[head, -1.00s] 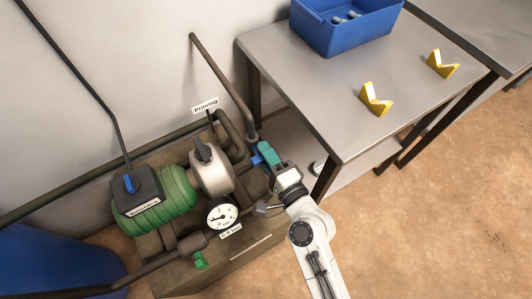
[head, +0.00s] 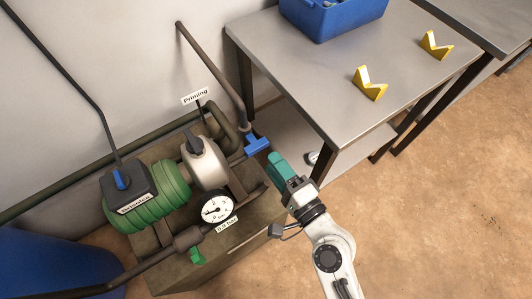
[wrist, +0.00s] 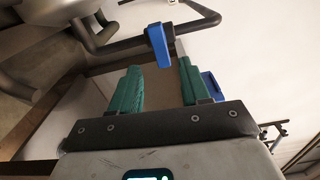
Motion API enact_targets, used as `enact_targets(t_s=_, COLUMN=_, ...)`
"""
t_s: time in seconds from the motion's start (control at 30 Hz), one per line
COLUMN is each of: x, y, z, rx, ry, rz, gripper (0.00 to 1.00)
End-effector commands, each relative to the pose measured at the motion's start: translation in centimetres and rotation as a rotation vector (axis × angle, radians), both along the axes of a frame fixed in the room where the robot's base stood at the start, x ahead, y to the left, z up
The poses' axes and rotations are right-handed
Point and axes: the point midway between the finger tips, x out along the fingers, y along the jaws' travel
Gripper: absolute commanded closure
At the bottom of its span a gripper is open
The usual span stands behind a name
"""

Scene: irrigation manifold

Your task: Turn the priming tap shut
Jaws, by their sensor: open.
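The priming tap's blue handle (head: 257,145) sits by the lower end of the upright pipe, right of the "Priming" label (head: 195,96). In the wrist view the blue handle (wrist: 160,47) looks crosswise to the dark pipe behind it. My gripper (head: 274,166) has teal fingers and is apart from the handle, below and right of it in the head view. In the wrist view the fingers of my gripper (wrist: 159,68) stand wide apart with nothing between them, and the handle shows beyond the gap.
The green pump (head: 160,190) and the gauge (head: 217,208) stand left of my gripper. A green tap handle (head: 197,256) is at the lower left. A grey table (head: 310,75) with a blue bin (head: 335,15) and yellow V-blocks (head: 370,84) is close on the right.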

Motion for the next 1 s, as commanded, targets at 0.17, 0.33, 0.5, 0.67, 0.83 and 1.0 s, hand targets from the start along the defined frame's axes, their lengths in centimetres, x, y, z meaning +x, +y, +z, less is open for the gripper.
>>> enact_targets(t_s=0.17, x=-2.1, y=-1.4, z=-0.2, rx=0.001, ry=0.001, rz=-0.001, gripper=0.54)
enact_targets(t_s=0.33, x=-2.8, y=-1.9, z=0.0, rx=0.001, ry=-0.001, rz=0.0, gripper=0.54)
enact_targets(t_s=0.5, x=-2.9, y=-2.0, z=0.1, rx=0.001, ry=-0.001, rz=0.0, gripper=0.54)
enact_targets(t_s=0.67, x=-2.9, y=-2.0, z=0.0, rx=0.001, ry=-0.001, rz=0.0, gripper=0.54)
enact_targets(t_s=0.83, x=-2.9, y=-2.0, z=0.0, rx=0.001, ry=-0.001, rz=0.0, gripper=0.54)
enact_targets(t_s=1.0, x=-2.9, y=-2.0, z=0.2, rx=-0.013, ry=-0.002, rz=0.005, gripper=0.54)
